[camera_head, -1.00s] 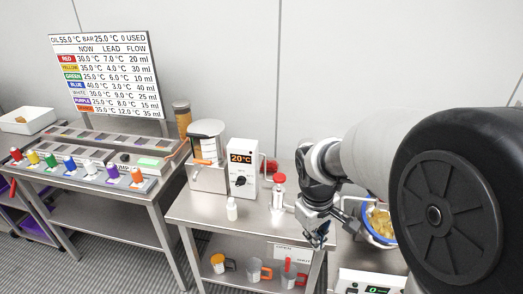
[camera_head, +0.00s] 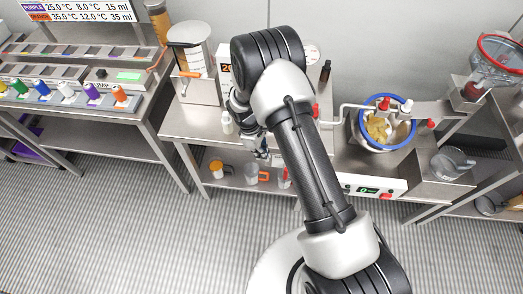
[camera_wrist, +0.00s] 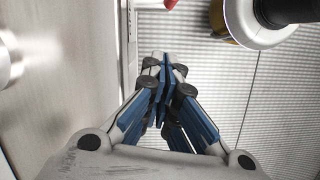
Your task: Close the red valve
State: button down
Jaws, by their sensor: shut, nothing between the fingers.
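The row of coloured knobs on the left bench shows yellow, green (camera_head: 20,87), blue, white, purple and orange (camera_head: 119,93) in the head view. The row's red knob is outside this view. A red handle (camera_head: 316,110) shows beside my arm, but I cannot tell whether it is a valve. My gripper (camera_head: 262,152) hangs at the front edge of the middle table, away from the knob row. In the wrist view my gripper (camera_wrist: 164,64) has its blue-padded fingers together and empty, pointing past a table edge.
A pot with a blue rim (camera_head: 360,125) stands right of my arm. A white bottle (camera_head: 227,122) stands near my gripper. Jugs, including one with an orange lid (camera_head: 216,168), stand on the lower shelf. The striped floor (camera_head: 100,225) in front is clear.

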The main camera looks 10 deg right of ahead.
jog(key=s+d+f+b, duration=0.1)
jog(key=s+d+f, duration=0.1)
jog(key=d+f, duration=0.2)
jog(key=shift+s+d+f+b, duration=0.25)
jog(key=shift+d+f+b, duration=0.15)
jog(key=shift+f, duration=0.45)
jog(key=shift+s+r, duration=0.1)
